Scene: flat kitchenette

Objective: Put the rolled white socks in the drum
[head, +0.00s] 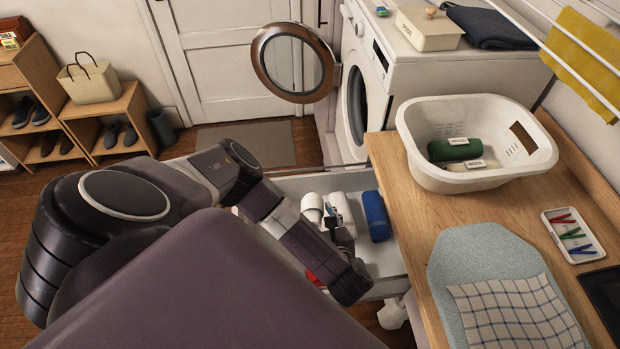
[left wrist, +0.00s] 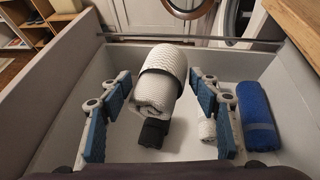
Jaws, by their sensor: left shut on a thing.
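My left gripper (head: 328,222) reaches into the open drawer (head: 388,270). In the left wrist view its two blue-padded fingers (left wrist: 163,98) stand on both sides of the rolled white socks (left wrist: 160,82), a ribbed white roll with a dark band, and are shut on it. The roll (head: 312,203) shows partly beyond the gripper in the head view. A dark item (left wrist: 153,133) lies under it. The washer's drum opening (head: 357,105) is beyond the drawer, its round door (head: 293,62) swung open. My right gripper is out of view.
A smaller white roll (left wrist: 207,130) and a blue roll (left wrist: 257,115) lie in the drawer to the right. A mat (head: 246,143) lies before the door.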

